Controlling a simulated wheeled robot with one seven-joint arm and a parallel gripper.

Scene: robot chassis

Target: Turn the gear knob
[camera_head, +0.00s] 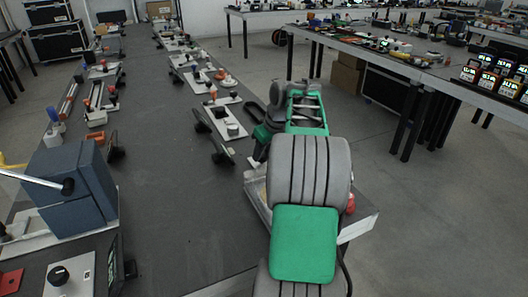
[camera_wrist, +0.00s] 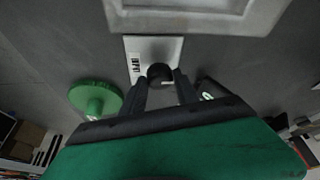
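In the wrist view, a black round knob (camera_wrist: 159,71) sits on a small white plate (camera_wrist: 140,46) with dark printed markings on its left side. My gripper (camera_wrist: 161,78) is over this plate, with one dark finger on each side of the knob. The fingers are apart, and I cannot tell whether they touch the knob. The lower part of the knob area is close to the fingertips. In the head view, my grey and green arm covers the gripper and this knob.
In the head view, the long dark table (camera_head: 175,215) carries a blue box (camera_head: 70,190) and another black knob (camera_head: 58,275) at the near left.

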